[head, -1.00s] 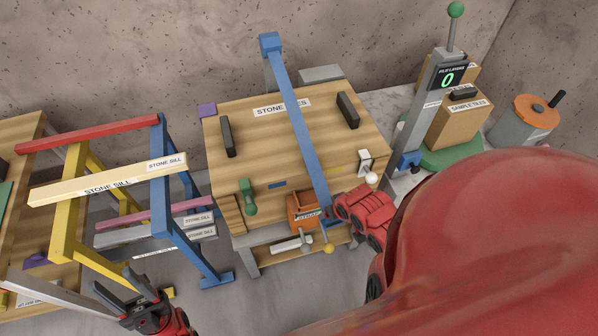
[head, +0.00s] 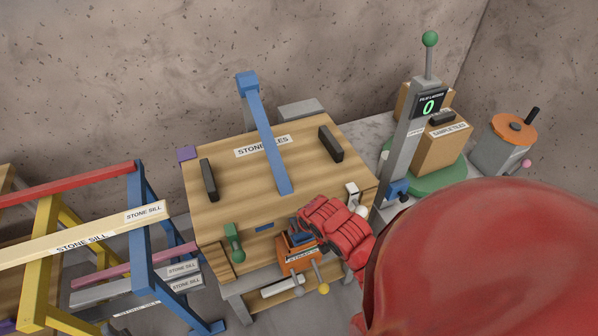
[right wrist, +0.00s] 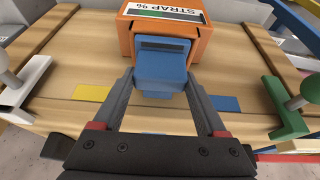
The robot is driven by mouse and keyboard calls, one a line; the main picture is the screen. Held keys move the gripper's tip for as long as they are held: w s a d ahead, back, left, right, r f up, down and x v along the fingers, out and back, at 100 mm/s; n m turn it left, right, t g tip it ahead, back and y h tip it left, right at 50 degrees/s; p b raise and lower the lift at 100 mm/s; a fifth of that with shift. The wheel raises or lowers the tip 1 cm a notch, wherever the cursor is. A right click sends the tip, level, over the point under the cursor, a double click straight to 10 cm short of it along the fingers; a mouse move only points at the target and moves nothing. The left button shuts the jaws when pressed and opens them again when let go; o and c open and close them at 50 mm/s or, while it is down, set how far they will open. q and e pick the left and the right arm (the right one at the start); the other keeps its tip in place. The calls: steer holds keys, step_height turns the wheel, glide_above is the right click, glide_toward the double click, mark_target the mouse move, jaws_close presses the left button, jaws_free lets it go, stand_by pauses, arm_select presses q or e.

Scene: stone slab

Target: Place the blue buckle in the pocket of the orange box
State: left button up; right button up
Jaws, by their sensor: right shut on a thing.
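The orange box (head: 297,262), labelled STRAP, is at the front of the wooden crate, below its lid. The blue buckle (head: 300,238) is at the box's upper opening. In the right wrist view the buckle (right wrist: 165,62) overlaps the orange box (right wrist: 196,40), its far part framed by the box's walls; how deep it sits is unclear. My right gripper (right wrist: 163,90) is shut on the buckle's near part, with one finger on each side. In the head view my red right arm hides part of this gripper. My left gripper is out of view.
A green knob (head: 233,240) stands left of the box, a white clamp (head: 352,195) right. Trestles holding a stone sill (head: 85,240) fill the left.

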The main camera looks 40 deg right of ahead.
steer(key=shift+w+d+f, duration=0.1)
steer(key=shift+w, duration=0.8)
steer(key=shift+w+f, duration=0.1)
steer(key=shift+f, duration=0.1)
step_height(320, 180, down, 3)
steer(key=shift+r+p, duration=0.15)
steer(key=shift+p, duration=0.55)
steer(key=shift+f, duration=0.25)
steer(key=shift+f, duration=0.15)
steer(key=o, duration=1.3)
steer(key=shift+o, duration=0.2)
